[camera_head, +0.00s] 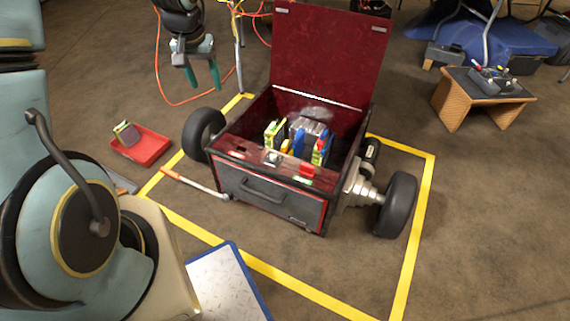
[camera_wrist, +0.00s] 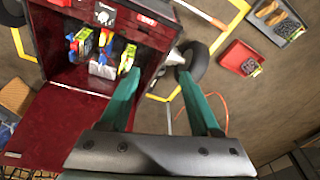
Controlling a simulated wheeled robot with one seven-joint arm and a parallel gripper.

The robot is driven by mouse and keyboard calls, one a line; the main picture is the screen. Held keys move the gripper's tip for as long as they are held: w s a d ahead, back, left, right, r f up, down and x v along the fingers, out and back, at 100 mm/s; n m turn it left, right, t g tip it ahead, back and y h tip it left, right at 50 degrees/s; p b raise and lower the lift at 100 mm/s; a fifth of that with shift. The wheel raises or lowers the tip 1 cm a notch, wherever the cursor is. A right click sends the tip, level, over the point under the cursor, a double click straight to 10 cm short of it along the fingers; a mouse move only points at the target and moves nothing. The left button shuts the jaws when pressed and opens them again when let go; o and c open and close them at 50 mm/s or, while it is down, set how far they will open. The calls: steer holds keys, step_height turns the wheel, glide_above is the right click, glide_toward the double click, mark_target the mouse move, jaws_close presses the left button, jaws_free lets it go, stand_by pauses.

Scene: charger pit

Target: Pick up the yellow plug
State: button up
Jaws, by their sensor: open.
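A dark red wheeled box (camera_head: 318,40) stands open with its lid up. Inside are yellow-green pieces at the left (camera_head: 274,134) and right (camera_head: 319,152), with a blue piece (camera_head: 298,143) between them. I cannot tell which yellow piece is the plug. The wrist view shows the same box upside down, with yellow-green pieces (camera_wrist: 83,38) and (camera_wrist: 128,55). My gripper (camera_head: 203,77) has green fingers pointing down, apart and empty, above and behind the box's left side. In the wrist view my gripper (camera_wrist: 158,78) is clear of the pieces.
The raised lid stands at the back of the box. A red tray (camera_head: 148,149) with a small block lies on the floor at left. Yellow tape (camera_head: 300,286) surrounds the box. A small wicker table (camera_head: 457,104) stands at right. Orange cable (camera_head: 160,70) lies behind my gripper.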

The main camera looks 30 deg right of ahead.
steer(key=s+d+f+m+b, duration=0.1)
steer(key=d+f+m+b, duration=0.1)
steer(key=d+f+b, duration=0.85)
steer(key=m+h+b, duration=0.2)
glide_toward(284, 144)
steer(key=f, duration=0.1)
steer(key=b+x, duration=0.1)
steer(key=x, duration=0.3)
steer(key=shift+d+f, duration=0.25)
steer(key=shift+f, duration=0.05)
steer(key=shift+b+x, duration=1.6)
steer(key=shift+x, duration=1.5)
steer(key=shift+w+r, duration=0.1)
steer(key=shift+c, duration=0.3)
jaws_close()
